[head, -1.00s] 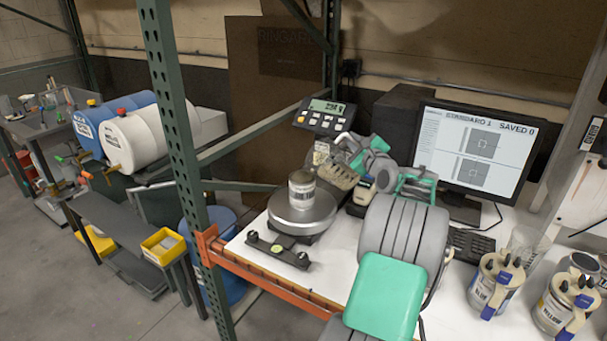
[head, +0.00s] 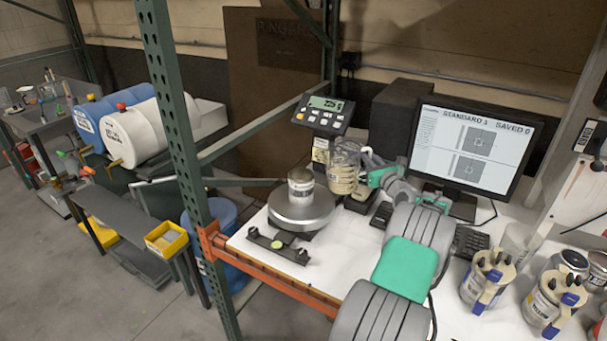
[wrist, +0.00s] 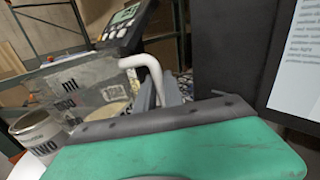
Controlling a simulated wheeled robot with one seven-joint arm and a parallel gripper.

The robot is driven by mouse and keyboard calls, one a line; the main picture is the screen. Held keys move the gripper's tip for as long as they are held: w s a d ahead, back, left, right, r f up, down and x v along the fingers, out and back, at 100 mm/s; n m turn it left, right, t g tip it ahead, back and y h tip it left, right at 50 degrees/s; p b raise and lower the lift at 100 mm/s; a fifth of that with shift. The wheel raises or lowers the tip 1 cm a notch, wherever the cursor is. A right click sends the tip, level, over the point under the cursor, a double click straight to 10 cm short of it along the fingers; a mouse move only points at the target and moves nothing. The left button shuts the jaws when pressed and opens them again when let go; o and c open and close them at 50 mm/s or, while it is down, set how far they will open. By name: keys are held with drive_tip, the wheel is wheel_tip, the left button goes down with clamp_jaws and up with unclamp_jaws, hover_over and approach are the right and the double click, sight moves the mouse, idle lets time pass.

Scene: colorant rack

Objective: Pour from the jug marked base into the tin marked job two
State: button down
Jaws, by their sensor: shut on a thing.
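The clear jug (head: 344,170) holds pale beige liquid and is about upright, behind and to the right of the tin. It also shows in the wrist view (wrist: 85,80), with dark lettering that I cannot fully read and a pale handle (wrist: 151,70). My gripper (head: 369,166) is shut on that handle, its fingers (wrist: 162,97) partly hidden by the wrist. The small labelled tin (head: 301,188) stands upright on the round scale pan (head: 315,213). In the wrist view the tin (wrist: 38,135) shows the word TWO.
The scale display (head: 325,105) stands behind the tin. A monitor (head: 473,155) and keyboard (head: 471,242) are at the right. Several lidded cans (head: 487,283) stand at the front right. A green rack post (head: 180,150) rises left of the bench.

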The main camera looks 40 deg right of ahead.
drive_tip(key=shift+d+f+m, duration=0.25)
drive_tip(key=shift+f+m, duration=0.15)
drive_tip(key=shift+f, duration=0.15)
drive_tip(key=shift+r, duration=2.45)
drive_tip(key=shift+s, duration=0.15)
